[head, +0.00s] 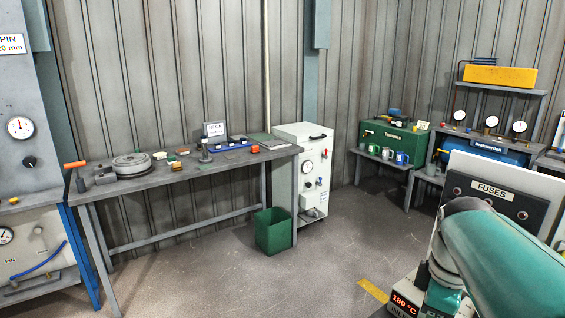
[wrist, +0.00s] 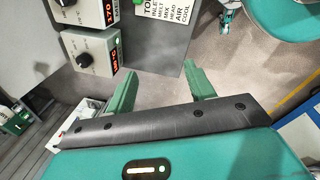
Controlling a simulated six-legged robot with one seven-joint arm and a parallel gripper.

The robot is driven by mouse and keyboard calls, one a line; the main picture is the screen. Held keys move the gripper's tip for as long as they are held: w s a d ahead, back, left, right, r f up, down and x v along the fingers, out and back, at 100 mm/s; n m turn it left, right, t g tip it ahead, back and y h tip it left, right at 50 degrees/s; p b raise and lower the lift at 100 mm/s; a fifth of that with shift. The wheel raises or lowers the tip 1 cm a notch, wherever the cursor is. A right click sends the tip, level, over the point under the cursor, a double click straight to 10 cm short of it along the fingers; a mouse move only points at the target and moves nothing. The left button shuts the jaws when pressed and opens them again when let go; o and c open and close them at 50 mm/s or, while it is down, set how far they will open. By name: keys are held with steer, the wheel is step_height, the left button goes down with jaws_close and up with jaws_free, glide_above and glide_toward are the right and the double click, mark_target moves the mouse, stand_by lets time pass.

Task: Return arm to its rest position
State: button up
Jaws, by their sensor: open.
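My gripper (wrist: 160,74) shows in the wrist view with its two green fingers spread wide apart and nothing between them. It points toward grey boxes with black knobs and red displays, the lower one being a temperature box (wrist: 88,58). In the head view my teal arm reaches in from the lower right, in front of a black panel marked FUSES (head: 490,190). My fingers cannot be made out in the head view. No jerry can is clearly visible in either view.
A grey workbench (head: 215,166) with small parts stands at the left. A green bin (head: 273,232) and a white cabinet (head: 304,160) stand by its right end. A box with a red 180 °C display (head: 404,304) is close beside my arm. The middle floor is clear.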

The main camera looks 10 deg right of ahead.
steer(key=s+a+f+m+t, duration=0.1)
steer(key=a+m, duration=0.3)
steer(key=a, duration=0.5)
steer(key=s+a+f+m+t+y, duration=0.1)
steer(key=a+m+t, duration=0.2)
steer(key=a, duration=0.7)
steer(key=shift+s+m, duration=0.3)
steer(key=shift+m, duration=0.7)
steer(key=c, duration=0.4)
steer(key=shift+d, duration=0.2)
